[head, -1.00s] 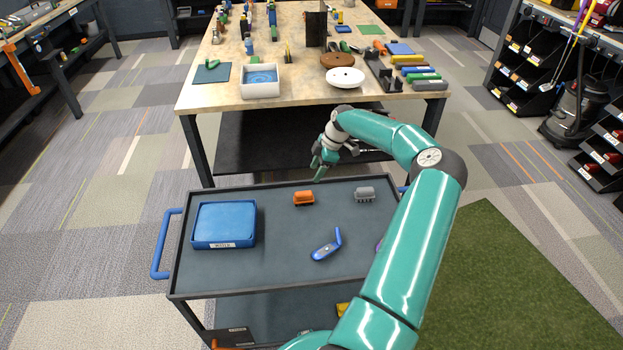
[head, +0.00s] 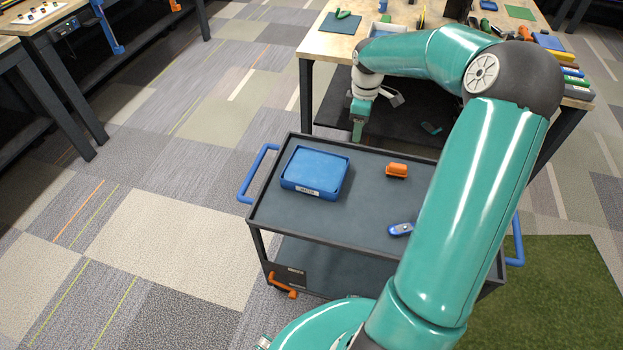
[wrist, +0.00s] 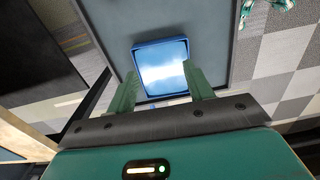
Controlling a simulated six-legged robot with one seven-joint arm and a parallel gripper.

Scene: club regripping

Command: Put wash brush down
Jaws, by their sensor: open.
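My gripper (head: 358,130) is above the far edge of the dark cart, beyond the blue water tray. In the wrist view my gripper (wrist: 161,90) has its two green fingers apart with nothing held between them. The blue tray (head: 313,190), labelled WATER, sits on the cart's left part; in the wrist view the tray (wrist: 160,45) lies below, framed by the fingers. An orange brush-like block (head: 397,170) lies on the cart right of the tray. I cannot tell whether it is the wash brush.
The dark cart (head: 330,222) has raised edges and a blue handle (head: 255,172) at its left. A blue tool (head: 401,230) lies nearer, partly hidden by my arm. A wooden-topped workbench (head: 325,45) stands behind. Cart top between tray and blue tool is clear.

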